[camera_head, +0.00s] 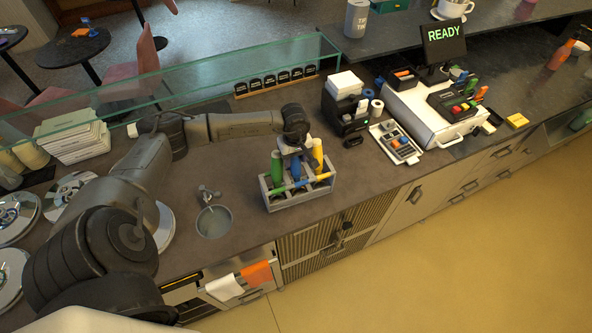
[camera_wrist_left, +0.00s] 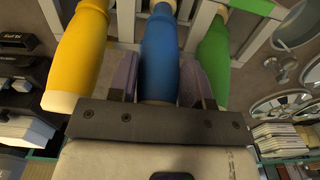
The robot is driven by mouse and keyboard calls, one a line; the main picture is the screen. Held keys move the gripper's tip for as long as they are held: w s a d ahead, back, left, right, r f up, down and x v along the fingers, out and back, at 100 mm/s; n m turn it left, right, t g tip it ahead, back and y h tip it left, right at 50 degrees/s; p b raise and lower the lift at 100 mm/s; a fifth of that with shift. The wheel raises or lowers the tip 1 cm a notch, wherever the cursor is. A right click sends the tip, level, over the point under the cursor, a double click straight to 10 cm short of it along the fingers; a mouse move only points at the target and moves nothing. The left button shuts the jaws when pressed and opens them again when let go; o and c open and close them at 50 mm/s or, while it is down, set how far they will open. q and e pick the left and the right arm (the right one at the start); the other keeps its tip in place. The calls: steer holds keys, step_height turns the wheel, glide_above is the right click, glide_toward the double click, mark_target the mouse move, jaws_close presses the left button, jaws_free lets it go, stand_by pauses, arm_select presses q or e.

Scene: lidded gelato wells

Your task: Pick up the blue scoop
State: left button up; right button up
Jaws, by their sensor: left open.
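The blue scoop (camera_head: 296,171) stands handle up in a grey rack (camera_head: 301,200), between a green scoop (camera_head: 276,168) and a yellow scoop (camera_head: 317,153). My left gripper (camera_head: 294,156) is over the rack, pointing down at the blue handle. In the left wrist view, the blue handle (camera_wrist_left: 158,50) lies between the two open fingers, one on each side. The yellow handle (camera_wrist_left: 82,50) and green handle (camera_wrist_left: 210,58) are just outside the fingers. The scoops' lower ends are mostly hidden by the rack. My right gripper is not in view.
A small round sink (camera_head: 214,222) with a tap is left of the rack. A black printer (camera_head: 345,108) and a white card tray (camera_head: 396,142) stand to the right. A glass screen (camera_head: 190,78) runs behind the counter. Round lidded wells (camera_head: 18,212) are at far left.

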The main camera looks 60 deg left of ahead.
arm_select(q)
steer(key=shift+f, duration=0.5)
steer(key=shift+c, duration=0.3)
jaws_close()
